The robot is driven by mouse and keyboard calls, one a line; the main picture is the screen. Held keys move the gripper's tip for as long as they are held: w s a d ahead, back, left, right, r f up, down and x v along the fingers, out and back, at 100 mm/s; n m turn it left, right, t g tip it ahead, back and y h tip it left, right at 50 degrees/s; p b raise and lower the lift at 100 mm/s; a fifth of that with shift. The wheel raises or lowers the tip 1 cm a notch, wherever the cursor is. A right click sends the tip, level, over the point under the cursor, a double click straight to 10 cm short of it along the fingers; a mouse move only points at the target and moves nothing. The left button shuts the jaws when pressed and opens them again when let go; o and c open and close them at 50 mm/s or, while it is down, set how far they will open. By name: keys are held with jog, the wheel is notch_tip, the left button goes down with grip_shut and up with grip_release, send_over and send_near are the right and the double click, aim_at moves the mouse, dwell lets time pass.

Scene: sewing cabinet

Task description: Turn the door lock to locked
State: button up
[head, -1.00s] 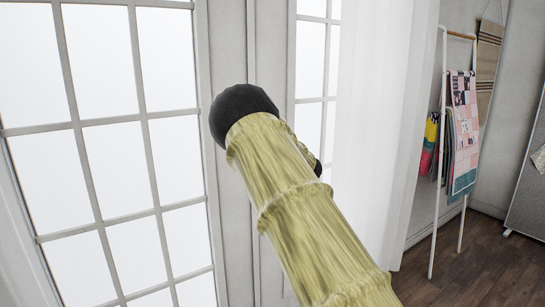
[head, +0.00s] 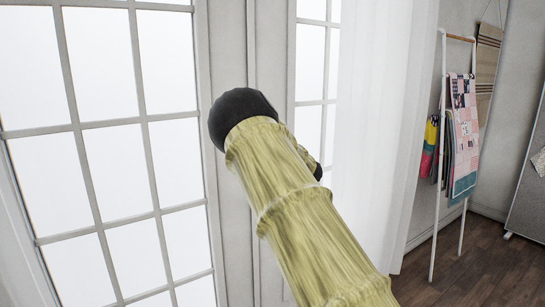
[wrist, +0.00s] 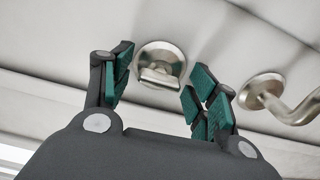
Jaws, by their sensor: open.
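In the wrist view the door lock (wrist: 160,57) is a round brushed-metal plate with a small turn piece (wrist: 158,77) on the white door. My gripper (wrist: 157,85) is open, with one green-padded finger to each side of the turn piece. The fingers appear apart from it, and nothing is held. In the head view my arm covers the lock and the gripper, so neither shows there.
A metal door handle (wrist: 268,92) is just right of my gripper's right finger in the wrist view. In the head view are the glazed doors (head: 104,165), a white curtain (head: 375,150) and a rack with hanging quilts (head: 463,130).

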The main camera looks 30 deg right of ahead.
jog(key=s, duration=1.1)
jog(key=shift+s, duration=0.4)
jog(key=shift+f, duration=0.15)
